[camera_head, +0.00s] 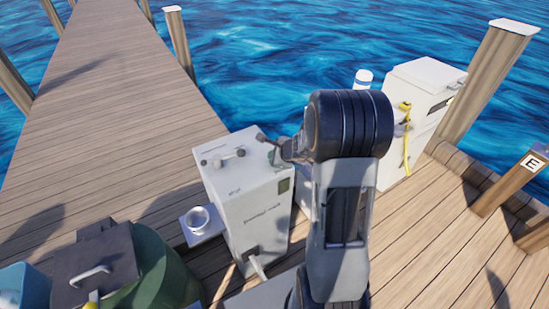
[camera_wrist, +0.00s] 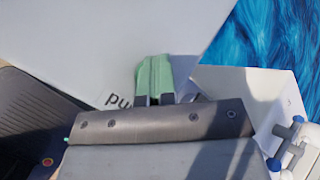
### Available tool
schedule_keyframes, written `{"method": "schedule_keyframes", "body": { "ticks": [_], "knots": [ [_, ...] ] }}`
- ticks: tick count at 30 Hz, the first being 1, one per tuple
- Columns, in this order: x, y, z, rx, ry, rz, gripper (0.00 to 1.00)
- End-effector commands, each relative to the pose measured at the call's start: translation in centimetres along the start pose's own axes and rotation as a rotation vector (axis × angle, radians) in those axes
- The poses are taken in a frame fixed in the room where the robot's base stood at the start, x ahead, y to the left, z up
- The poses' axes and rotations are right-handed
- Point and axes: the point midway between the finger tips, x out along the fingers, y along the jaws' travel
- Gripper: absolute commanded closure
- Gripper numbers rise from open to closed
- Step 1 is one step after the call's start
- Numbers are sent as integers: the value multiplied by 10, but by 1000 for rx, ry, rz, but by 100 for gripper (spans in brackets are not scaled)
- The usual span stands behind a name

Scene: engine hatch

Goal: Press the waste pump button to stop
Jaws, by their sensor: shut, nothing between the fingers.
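A white pump cabinet (camera_head: 247,210) stands on the deck in the middle of the head view, with dark lettering on its front and a small lever fitting (camera_head: 228,157) on top. My gripper (camera_head: 272,152) is at the cabinet's top right edge, partly hidden by my wrist. In the wrist view, the green-tipped fingers of my gripper (camera_wrist: 153,77) are together and empty. They lie in front of the white cabinet face (camera_wrist: 100,50), beside part of its lettering. I cannot tell whether they touch it. No stop button can be made out for certain; my arm hides part of the cabinet.
A second white cabinet (camera_head: 428,88) with a yellow hose (camera_head: 406,140) stands behind my arm at right. A dark-lidded green bin (camera_head: 160,275) is at lower left. Water lies beyond the deck edges.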

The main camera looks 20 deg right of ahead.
Motion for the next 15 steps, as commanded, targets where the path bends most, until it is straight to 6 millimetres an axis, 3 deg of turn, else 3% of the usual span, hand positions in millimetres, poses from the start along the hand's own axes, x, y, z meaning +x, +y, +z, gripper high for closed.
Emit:
{"method": "schedule_keyframes", "body": {
  "ticks": [15],
  "knots": [
    [-5,-3,3,0,2,2,100]
  ]
}}
